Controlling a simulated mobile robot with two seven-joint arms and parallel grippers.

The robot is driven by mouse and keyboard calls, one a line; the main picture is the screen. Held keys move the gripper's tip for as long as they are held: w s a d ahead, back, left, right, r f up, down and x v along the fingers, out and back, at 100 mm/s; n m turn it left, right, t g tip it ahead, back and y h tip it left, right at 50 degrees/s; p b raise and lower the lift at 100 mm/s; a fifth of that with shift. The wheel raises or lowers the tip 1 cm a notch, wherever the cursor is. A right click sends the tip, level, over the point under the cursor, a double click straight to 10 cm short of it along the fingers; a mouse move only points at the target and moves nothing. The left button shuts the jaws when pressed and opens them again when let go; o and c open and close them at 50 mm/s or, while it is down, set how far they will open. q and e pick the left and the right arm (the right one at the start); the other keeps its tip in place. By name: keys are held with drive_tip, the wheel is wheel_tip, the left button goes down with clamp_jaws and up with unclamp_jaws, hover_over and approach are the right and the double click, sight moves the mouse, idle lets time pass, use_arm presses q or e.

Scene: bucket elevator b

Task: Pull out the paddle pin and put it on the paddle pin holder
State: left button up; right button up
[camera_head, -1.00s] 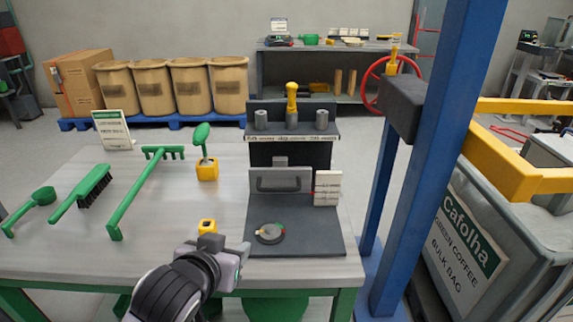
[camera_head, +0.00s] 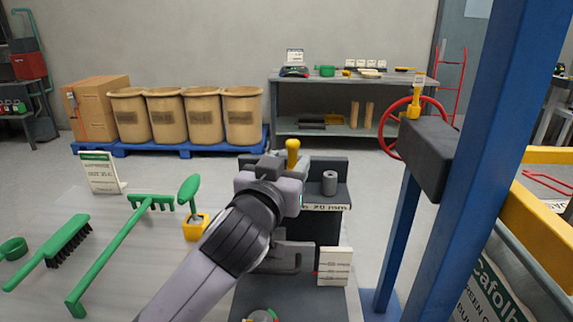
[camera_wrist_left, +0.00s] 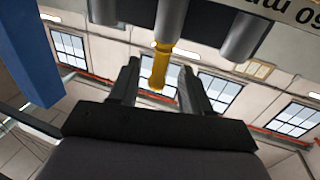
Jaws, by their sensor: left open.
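A yellow pin (camera_head: 292,148) stands upright at the dark rack (camera_head: 326,208) with "mm" labels; its lower part is hidden behind my gripper. A second yellow pin (camera_head: 414,108) sits on the dark box on the blue post. The pictures do not tell which is the paddle pin. My left gripper (camera_head: 286,167) is in front of the rack, close to the first pin. In the left wrist view its fingers (camera_wrist_left: 159,68) are open, with the yellow pin (camera_wrist_left: 161,62) showing between the tips; contact cannot be told. My right gripper is out of view.
A grey sleeve (camera_head: 329,183) stands on the rack, right of the pin. A white card (camera_head: 335,266) is below. The blue post (camera_head: 470,160) and dark box (camera_head: 428,155) stand to the right. Green tools and a yellow block (camera_head: 195,227) are on the table at left.

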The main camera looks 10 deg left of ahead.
sight(291, 159)
use_arm(q)
drive_tip(key=shift+w+d+p, duration=0.15)
drive_tip(key=shift+w+p, duration=0.15)
drive_tip(key=shift+w, duration=2.4)
clamp_jaws()
